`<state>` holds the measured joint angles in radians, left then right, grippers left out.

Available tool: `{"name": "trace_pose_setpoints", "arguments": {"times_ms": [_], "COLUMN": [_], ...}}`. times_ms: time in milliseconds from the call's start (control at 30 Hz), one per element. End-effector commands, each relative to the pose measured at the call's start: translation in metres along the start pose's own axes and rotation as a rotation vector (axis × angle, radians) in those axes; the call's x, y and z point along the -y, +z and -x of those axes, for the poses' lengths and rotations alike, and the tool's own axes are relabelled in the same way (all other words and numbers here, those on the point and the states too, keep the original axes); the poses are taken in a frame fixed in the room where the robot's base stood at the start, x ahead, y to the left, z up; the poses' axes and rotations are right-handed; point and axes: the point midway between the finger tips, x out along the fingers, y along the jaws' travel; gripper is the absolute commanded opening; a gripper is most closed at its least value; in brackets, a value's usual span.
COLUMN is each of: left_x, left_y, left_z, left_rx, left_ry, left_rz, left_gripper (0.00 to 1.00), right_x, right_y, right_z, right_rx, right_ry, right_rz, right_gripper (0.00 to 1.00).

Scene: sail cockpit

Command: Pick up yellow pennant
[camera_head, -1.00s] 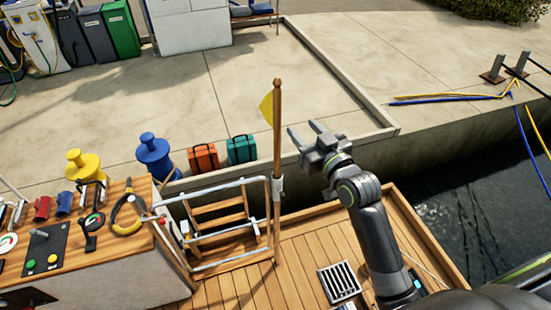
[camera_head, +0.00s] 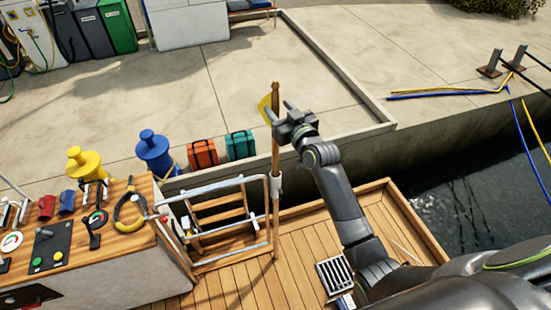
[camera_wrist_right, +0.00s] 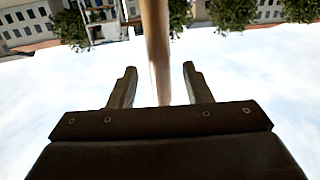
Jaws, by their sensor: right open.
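The yellow pennant (camera_head: 266,109) hangs on the upper part of an upright wooden staff (camera_head: 275,165), left of the staff in the head view. My right gripper (camera_head: 278,108) is open at the staff, just below its top, and partly covers the pennant. In the right wrist view the staff (camera_wrist_right: 155,45) stands between the two open fingers (camera_wrist_right: 158,82); I cannot tell if either finger touches it. The pennant is not visible in the wrist view. My left gripper is not in view.
A metal-railed ladder (camera_head: 218,222) stands left of the staff's foot. The console (camera_head: 120,265) with controls is at lower left. Orange (camera_head: 203,154) and teal (camera_head: 240,145) cases sit on the dock edge. Water (camera_head: 465,200) lies at right.

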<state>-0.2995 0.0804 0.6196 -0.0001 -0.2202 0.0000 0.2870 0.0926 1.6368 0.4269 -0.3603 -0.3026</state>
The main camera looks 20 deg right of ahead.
Motion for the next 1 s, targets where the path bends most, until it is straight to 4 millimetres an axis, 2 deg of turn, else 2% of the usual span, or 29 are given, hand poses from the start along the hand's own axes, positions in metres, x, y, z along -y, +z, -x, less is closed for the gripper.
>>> {"name": "trace_pose_setpoints", "arguments": {"times_ms": [200, 533, 867, 900, 1000], "left_x": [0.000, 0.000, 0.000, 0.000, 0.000], "left_y": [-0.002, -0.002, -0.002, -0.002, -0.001], "left_z": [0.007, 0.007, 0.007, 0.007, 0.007], "left_rx": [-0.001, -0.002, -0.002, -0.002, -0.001], "left_ry": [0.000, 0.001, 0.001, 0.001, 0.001], "left_rz": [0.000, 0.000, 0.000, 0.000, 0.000], "left_gripper": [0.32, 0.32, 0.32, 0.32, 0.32], "right_x": [0.000, 0.000, 0.000, 0.000, 0.000], "right_y": [0.000, 0.001, 0.001, 0.001, 0.001], "right_z": [-0.021, -0.025, -0.025, -0.025, -0.025], "right_rx": [0.001, 0.000, 0.000, 0.000, 0.000], "right_ry": [-0.001, 0.000, 0.000, 0.000, 0.000], "right_rz": [-0.001, 0.000, 0.000, 0.000, 0.000], "right_gripper": [0.45, 0.45, 0.03, 0.00, 0.00]}}
